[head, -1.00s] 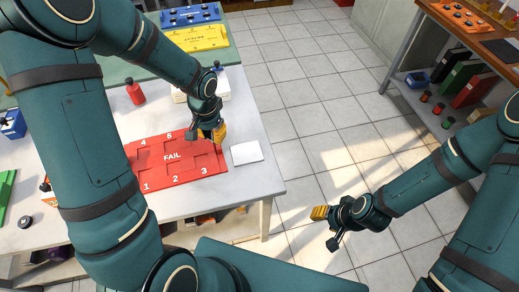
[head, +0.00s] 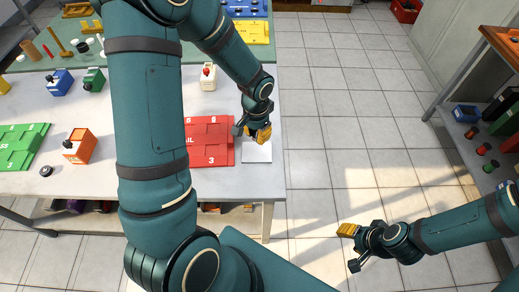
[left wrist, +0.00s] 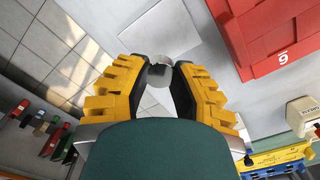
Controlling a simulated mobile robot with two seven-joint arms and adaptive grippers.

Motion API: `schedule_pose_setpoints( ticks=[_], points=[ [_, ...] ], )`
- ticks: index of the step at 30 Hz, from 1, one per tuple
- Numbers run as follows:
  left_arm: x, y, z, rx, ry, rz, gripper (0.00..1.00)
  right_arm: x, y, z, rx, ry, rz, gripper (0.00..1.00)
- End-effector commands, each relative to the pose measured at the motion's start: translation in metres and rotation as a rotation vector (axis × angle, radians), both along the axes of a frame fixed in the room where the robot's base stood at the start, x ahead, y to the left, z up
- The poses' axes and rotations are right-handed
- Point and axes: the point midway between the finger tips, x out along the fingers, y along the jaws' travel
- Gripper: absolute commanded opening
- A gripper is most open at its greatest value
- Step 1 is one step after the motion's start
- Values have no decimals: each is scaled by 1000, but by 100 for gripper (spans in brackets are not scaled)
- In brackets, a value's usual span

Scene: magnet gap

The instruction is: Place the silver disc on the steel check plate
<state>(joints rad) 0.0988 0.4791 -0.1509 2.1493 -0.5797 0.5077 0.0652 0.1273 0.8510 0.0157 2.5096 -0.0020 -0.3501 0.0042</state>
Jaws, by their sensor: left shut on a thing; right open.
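My left gripper (head: 258,136) is shut on the silver disc (left wrist: 160,74), which shows between the yellow-padded fingertips in the left wrist view. The disc cannot be made out in the head view. The steel check plate (head: 257,153) is a pale square on the table, just right of the red tray. The left gripper is over the plate's far edge in the head view. The plate also shows in the left wrist view (left wrist: 150,28), beyond the fingertips and disc. My right gripper (head: 349,230) is open and empty, over the floor right of the table.
The red FAIL tray (head: 212,153) lies just left of the plate. A green tray (head: 18,147), an orange box (head: 78,148) and a dark round piece (head: 46,171) are further left. A white box with a red top (head: 208,78) stands behind.

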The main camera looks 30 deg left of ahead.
Motion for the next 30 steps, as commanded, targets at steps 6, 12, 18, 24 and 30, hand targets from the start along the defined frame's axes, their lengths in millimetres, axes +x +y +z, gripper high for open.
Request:
schedule_pose_setpoints(
  ticks=[6,12,18,24,30],
  points=[
    [0,0,-34,0,2,0,0,2,0,-10,-1,-5,-1,47],
    [0,0,-48,0,1,0,0,3,0,-14,-1,-7,-2,47],
    [0,0,-74,0,1,-1,0,4,-1,-21,-2,-9,-3,47],
    [0,0,-73,1,-2,0,0,4,-1,-20,-2,-10,-3,47],
    [0,0,-77,0,-1,0,30,5,-1,-24,-3,-12,-2,47]
  ],
)
